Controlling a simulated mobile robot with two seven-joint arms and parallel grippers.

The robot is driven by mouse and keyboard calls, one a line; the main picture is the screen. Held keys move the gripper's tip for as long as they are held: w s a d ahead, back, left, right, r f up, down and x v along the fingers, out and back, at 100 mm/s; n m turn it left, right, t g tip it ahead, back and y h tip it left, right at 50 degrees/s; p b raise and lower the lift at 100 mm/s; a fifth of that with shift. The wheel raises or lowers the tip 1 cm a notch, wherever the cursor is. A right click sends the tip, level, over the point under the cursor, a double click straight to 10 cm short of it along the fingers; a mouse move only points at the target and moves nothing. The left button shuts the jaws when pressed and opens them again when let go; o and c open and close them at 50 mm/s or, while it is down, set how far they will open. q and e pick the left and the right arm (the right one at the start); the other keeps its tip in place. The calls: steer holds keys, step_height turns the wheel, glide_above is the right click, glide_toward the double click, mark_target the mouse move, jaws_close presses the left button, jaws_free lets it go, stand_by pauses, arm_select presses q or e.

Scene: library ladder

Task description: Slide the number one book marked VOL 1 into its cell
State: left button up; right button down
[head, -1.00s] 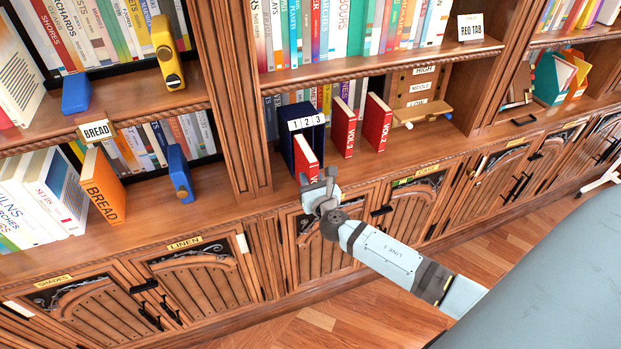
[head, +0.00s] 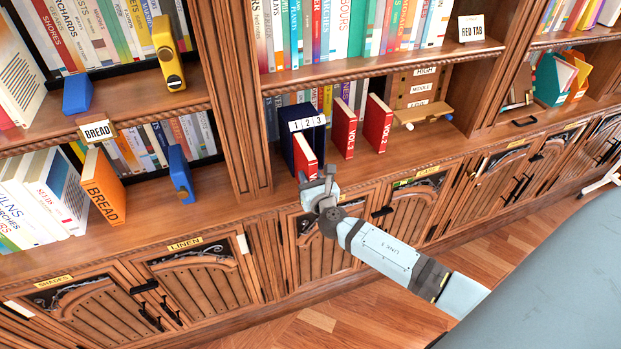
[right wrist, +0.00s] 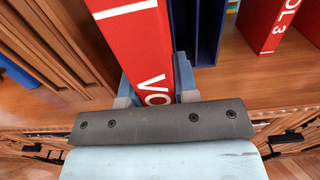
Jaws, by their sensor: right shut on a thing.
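The red VOL 1 book (head: 304,157) stands at the left cell of a dark blue case (head: 287,132) labelled 1 2 3. My right gripper (head: 317,183) is shut on the book's near end. In the right wrist view the book (right wrist: 137,45) is between the two fingers (right wrist: 157,88), with only "VO" of its lettering readable. Dark blue case walls (right wrist: 208,30) with open cells show to its right. How deep the book sits in the cell cannot be told. My left gripper is not in view.
Red books VOL 3 (head: 344,128) and VOL 2 (head: 377,124) stand right of the case on the same shelf. A wooden rack marked HIGH, MIDDLE, LOW (head: 423,95) is farther right. A wooden upright (head: 236,100) stands left of the case.

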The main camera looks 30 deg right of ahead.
mark_target(300, 159)
steer(key=shift+s, duration=0.2)
stand_by(0.4)
steer(key=shift+w, duration=0.3)
stand_by(1.5)
steer(key=shift+s+r+p, duration=0.15)
steer(key=shift+s+p, duration=0.15)
steer(key=shift+p, duration=0.15)
stand_by(1.5)
steer(key=shift+b+x, duration=0.75)
steer(key=shift+x, duration=3.1)
steer(key=c, duration=0.8)
jaws_free()
steer(key=shift+a, duration=0.1)
